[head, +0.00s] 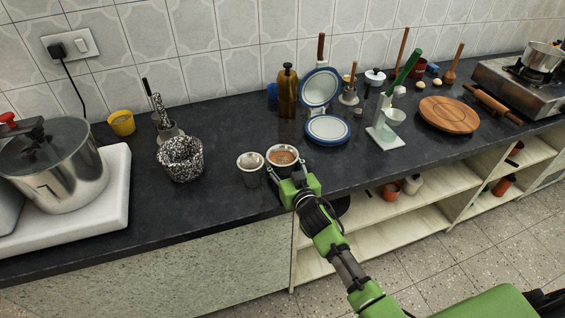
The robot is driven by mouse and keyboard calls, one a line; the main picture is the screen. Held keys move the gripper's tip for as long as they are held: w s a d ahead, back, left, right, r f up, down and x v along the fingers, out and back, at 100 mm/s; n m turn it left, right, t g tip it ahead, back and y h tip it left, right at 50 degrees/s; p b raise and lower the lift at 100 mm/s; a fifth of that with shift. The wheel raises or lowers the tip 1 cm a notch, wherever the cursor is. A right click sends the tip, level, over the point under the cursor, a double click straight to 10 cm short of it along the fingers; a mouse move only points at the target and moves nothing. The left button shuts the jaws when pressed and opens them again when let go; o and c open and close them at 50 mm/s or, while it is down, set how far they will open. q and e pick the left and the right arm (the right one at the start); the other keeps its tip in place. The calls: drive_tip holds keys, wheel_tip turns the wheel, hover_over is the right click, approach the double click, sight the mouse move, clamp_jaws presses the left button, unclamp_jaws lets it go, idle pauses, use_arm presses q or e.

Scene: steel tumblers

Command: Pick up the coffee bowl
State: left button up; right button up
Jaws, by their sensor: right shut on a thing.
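A small round steel bowl with brown contents (282,154), which looks like the coffee bowl, is at the front edge of the dark counter. My right gripper (285,172) is at its near side and shut on it. The gripper body hides the bowl's lower front, so I cannot tell whether it touches the counter. A second steel tumbler (250,168) stands upright just left of it. My left gripper is not in view.
A black-and-white speckled pot (181,160) stands to the left. A blue-rimmed plate (328,129), a brown bottle (288,92) and a green-handled press (390,115) stand behind and right. A large steel pot (55,170) is at far left.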

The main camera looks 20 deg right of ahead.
drive_tip(key=shift+r, duration=1.25)
drive_tip(key=s+r, duration=1)
drive_tip(key=s, duration=0.4)
drive_tip(key=shift+d+r, duration=0.2)
drive_tip(key=shift+f, duration=0.1)
